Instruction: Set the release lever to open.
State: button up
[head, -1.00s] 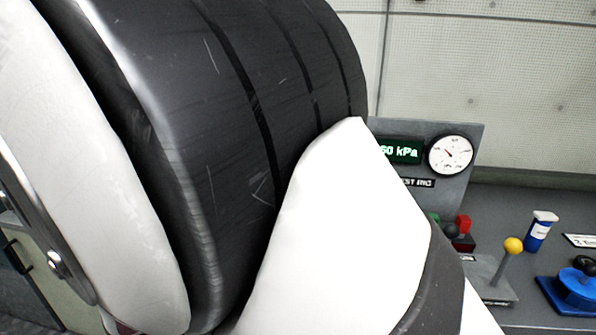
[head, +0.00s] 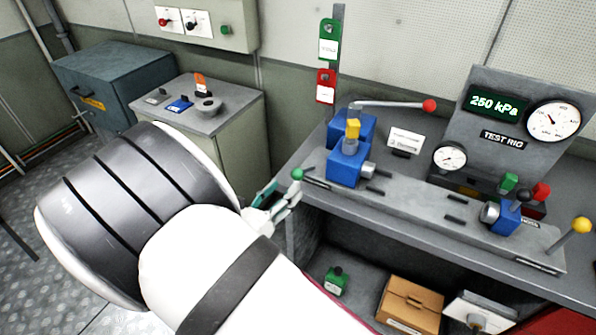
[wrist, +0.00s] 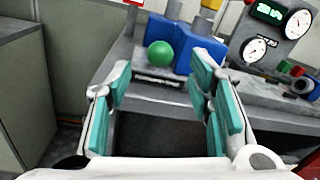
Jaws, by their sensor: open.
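A lever with a green ball knob (head: 297,174) sits at the left front end of the test rig bench. In the wrist view the green ball (wrist: 160,54) lies ahead, between the two fingers in the picture, with a dark label plate below it that I cannot read. My gripper (head: 268,207) is just left of and below the knob in the head view. In the wrist view my gripper (wrist: 160,80) is open, its teal-padded fingers apart with nothing between them. Which lever is the release lever is not readable, nor is its marked open position.
A blue valve block (head: 345,163) stands behind the green knob. A red-knobbed lever (head: 429,106) and a yellow-knobbed lever (head: 581,225) are farther right. The digital display (head: 494,103) reads 250 kPa. A grey cabinet (head: 200,110) stands left; boxes lie on the lower shelf.

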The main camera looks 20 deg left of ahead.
aim_at(294, 178)
jog(key=w, duration=0.4)
jog(key=w+d, duration=0.1)
jog(key=w, duration=0.2)
jog(key=shift+w+p, duration=0.1)
jog(key=shift+p, duration=0.25)
jog(key=shift+c, duration=0.2)
jog(key=shift+d, duration=0.1)
grip_shut()
